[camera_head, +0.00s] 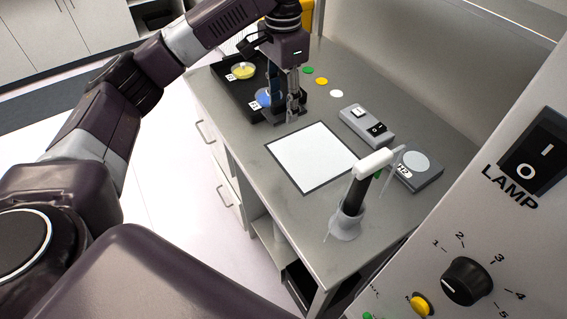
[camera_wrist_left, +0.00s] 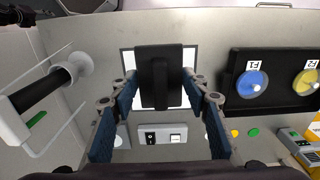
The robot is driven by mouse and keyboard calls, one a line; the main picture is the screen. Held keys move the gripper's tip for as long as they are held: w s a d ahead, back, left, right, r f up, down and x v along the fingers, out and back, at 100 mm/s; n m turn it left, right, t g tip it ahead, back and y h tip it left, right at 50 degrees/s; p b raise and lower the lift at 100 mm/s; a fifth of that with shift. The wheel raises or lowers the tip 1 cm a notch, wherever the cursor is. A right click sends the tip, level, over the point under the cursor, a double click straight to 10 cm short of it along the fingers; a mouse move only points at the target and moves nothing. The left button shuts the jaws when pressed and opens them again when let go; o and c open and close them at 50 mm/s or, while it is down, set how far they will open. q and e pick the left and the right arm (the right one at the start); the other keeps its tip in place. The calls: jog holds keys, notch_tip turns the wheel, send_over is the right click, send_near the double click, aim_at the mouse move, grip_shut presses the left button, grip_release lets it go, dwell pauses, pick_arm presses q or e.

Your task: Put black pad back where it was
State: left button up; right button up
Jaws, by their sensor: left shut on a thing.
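My left gripper (camera_head: 292,108) points down between the black tray and the white panel. In the left wrist view, its blue-padded fingers (camera_wrist_left: 160,82) are shut on the black pad (camera_wrist_left: 160,62), a dark square piece with a raised grip. The pad covers the middle of the dark-framed white panel (camera_wrist_left: 129,60) in that view. In the head view the white panel (camera_head: 312,156) lies bare on the bench, to the right of and below the gripper. The pad cannot be made out clearly in the head view. My right gripper is out of view.
A black tray (camera_head: 240,98) holds a yellow dish (camera_head: 243,71) and a blue dish (camera_head: 263,97), close to the gripper. A switch box (camera_head: 366,125) and a grey device (camera_head: 418,172) lie right of the panel.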

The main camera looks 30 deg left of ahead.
pick_arm(q)
notch_tip(320, 180, down, 6)
jog(key=shift+s+a+r+p, duration=0.1)
jog(key=shift+s+p, duration=0.05)
jog(key=shift+p, duration=0.4)
jog(key=p, duration=0.2)
send_over(283, 167)
notch_tip(283, 167, down, 9)
jog(key=shift+r, duration=0.1)
notch_tip(283, 167, down, 5)
jog(key=shift+f, duration=0.1)
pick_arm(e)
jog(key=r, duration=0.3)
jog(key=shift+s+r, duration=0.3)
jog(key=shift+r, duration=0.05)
pick_arm(q)
jog(key=o, duration=1.1)
jog(key=shift+f, duration=0.1)
notch_tip(283, 167, up, 12)
jog(key=b, duration=0.1)
jog(key=shift+r+b, duration=0.2)
jog(key=shift+b, duration=0.2)
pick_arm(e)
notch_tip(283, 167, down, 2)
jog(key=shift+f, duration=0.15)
